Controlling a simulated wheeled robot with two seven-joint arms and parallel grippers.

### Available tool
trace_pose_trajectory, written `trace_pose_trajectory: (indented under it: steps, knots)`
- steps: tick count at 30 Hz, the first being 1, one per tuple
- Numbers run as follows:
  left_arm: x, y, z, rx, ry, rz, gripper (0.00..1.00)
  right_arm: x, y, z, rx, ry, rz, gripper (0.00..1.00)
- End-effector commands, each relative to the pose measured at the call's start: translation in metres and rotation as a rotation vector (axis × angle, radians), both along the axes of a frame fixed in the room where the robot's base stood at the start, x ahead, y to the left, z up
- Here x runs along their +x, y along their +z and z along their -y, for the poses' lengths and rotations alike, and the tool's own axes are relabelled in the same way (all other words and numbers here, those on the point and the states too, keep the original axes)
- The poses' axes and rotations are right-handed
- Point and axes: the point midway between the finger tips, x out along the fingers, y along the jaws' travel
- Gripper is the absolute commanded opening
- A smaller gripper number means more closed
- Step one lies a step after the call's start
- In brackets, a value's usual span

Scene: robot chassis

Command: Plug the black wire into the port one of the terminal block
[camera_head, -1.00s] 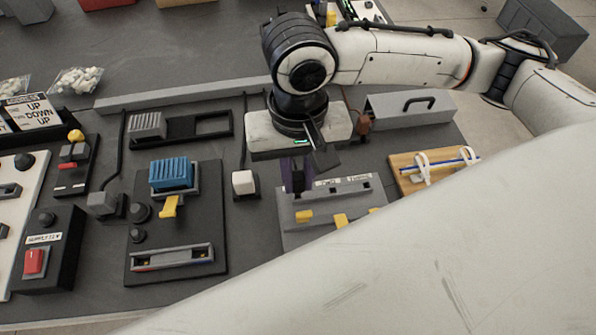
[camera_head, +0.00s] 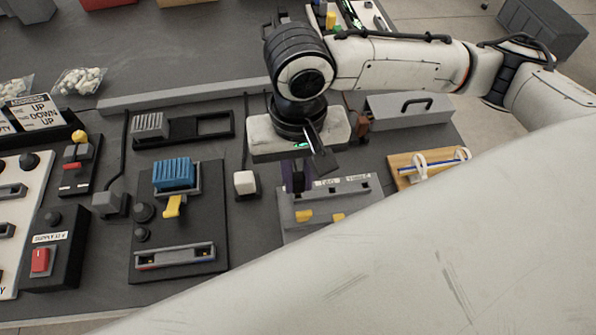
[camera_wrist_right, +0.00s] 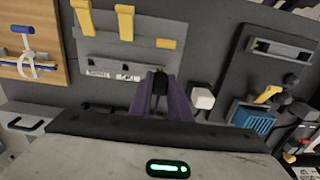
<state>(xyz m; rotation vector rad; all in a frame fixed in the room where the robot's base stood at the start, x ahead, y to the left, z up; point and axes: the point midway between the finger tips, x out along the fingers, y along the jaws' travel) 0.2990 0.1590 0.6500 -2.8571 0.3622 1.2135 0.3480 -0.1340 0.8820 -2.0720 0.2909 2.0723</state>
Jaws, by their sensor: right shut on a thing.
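The terminal block (camera_head: 345,196) is a grey block with yellow levers and white labels; my pale arm link in the foreground hides its lower right part. It also shows in the right wrist view (camera_wrist_right: 115,51). My right gripper (camera_head: 297,176) points down at the block's far left edge. In the right wrist view its purple fingers (camera_wrist_right: 160,82) are shut on a small black piece, which looks like the end of the black wire (camera_wrist_right: 160,88). I cannot tell whether the wire end touches a port. My left gripper is not in view.
A wooden board (camera_head: 403,172) with a blue-and-white rod in white clips lies to the right. A white cube switch (camera_head: 244,182) and a black panel with a blue block (camera_head: 173,173) stand to the left. A grey box with a handle (camera_head: 410,112) is behind.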

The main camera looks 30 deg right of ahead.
Motion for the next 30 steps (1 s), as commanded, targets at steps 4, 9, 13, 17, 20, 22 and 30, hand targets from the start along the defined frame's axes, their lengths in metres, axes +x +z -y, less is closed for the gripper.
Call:
trace_pose_trajectory:
  steps: [4, 9, 13, 17, 20, 22, 30]
  knots:
    - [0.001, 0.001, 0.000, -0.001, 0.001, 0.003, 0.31, 0.000, 0.000, 0.000, 0.000, 0.000, 0.000, 0.00]
    - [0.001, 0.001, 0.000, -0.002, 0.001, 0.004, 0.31, 0.000, -0.001, 0.000, 0.000, -0.001, 0.000, 0.00]
    - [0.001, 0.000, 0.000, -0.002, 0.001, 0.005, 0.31, 0.000, -0.003, 0.000, -0.001, -0.001, 0.000, 0.00]
    - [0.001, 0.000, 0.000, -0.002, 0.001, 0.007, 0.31, 0.000, -0.006, 0.000, -0.001, -0.001, 0.000, 0.00]
    - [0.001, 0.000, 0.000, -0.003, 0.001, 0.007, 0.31, 0.000, -0.009, 0.000, -0.001, -0.001, 0.000, 0.00]
    - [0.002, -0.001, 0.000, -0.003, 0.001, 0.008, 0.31, 0.000, -0.010, 0.000, -0.001, -0.001, 0.000, 0.00]
    - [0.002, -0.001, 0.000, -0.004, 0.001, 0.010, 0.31, 0.000, -0.017, 0.000, -0.001, -0.001, 0.000, 0.00]
